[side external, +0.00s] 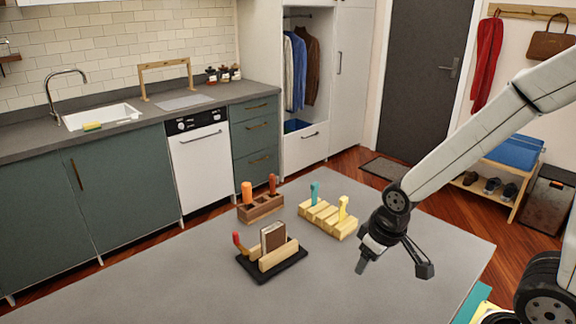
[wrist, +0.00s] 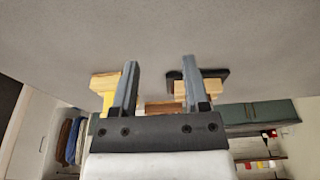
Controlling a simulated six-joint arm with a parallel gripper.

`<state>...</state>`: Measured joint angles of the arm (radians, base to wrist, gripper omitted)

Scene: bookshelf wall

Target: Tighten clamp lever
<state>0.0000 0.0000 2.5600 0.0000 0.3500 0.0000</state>
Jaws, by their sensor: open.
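The clamp has a black base (side external: 271,267) with light wooden jaws (side external: 279,255) around an upright brown board (side external: 273,235). Its red-tipped lever (side external: 238,241) leans at the left end of the clamp. My gripper (side external: 394,267) is open and empty, to the right of the clamp and apart from it, above the table. In the wrist view my gripper's two fingers (wrist: 160,63) are spread. Part of the black base (wrist: 219,73) shows behind the right finger there, largely hidden. I cannot make out the lever in that view.
A pale wooden rack (side external: 321,216) with teal and yellow handles stands between clamp and gripper, farther back. A dark wooden block (side external: 262,208) holds orange and red-brown handles. The grey tabletop (side external: 180,285) is clear in front. A counter with a sink (side external: 101,116) is behind.

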